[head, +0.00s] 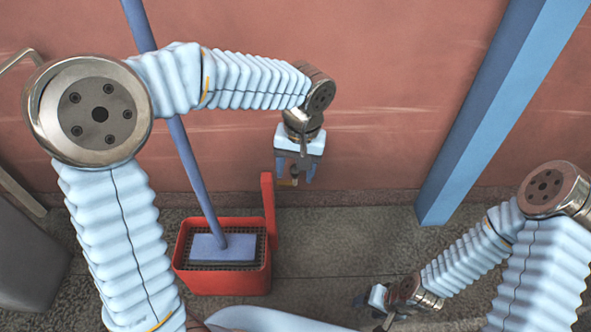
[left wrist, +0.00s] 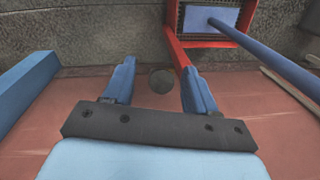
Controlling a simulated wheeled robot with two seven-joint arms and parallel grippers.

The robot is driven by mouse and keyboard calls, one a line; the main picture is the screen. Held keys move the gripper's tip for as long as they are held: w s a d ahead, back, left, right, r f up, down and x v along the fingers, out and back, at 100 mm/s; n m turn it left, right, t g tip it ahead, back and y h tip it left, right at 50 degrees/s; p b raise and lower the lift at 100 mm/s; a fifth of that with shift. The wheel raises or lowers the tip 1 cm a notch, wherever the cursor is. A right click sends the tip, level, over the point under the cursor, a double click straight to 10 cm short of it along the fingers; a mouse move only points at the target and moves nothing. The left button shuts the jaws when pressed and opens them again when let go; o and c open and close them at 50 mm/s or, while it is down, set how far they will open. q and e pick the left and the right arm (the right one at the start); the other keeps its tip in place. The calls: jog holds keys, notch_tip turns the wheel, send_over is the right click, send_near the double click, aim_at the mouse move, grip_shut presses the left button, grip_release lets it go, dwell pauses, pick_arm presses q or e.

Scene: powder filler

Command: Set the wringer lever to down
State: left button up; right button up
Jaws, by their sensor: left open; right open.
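The red wringer lever (head: 269,212) stands upright at the right side of the red mop bucket (head: 222,282) in the head view. My left gripper (head: 296,178) is open, fingers pointing down, just right of the lever's top. In the left wrist view, the lever (left wrist: 176,48) runs from the bucket towards the right-hand finger of my left gripper (left wrist: 158,82). My right gripper (head: 372,308) is open and empty, low at the right.
A mop with a blue handle (head: 190,165) stands in the bucket, its blue head (head: 208,247) on the dark grate. A blue post (head: 490,120) stands at the right by the red wall (head: 400,80). A grey bin (head: 28,258) is at the left.

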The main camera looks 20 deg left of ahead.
pick_arm(q)
jog(key=shift+f, duration=0.2)
jog(key=shift+c, duration=0.2)
grip_shut()
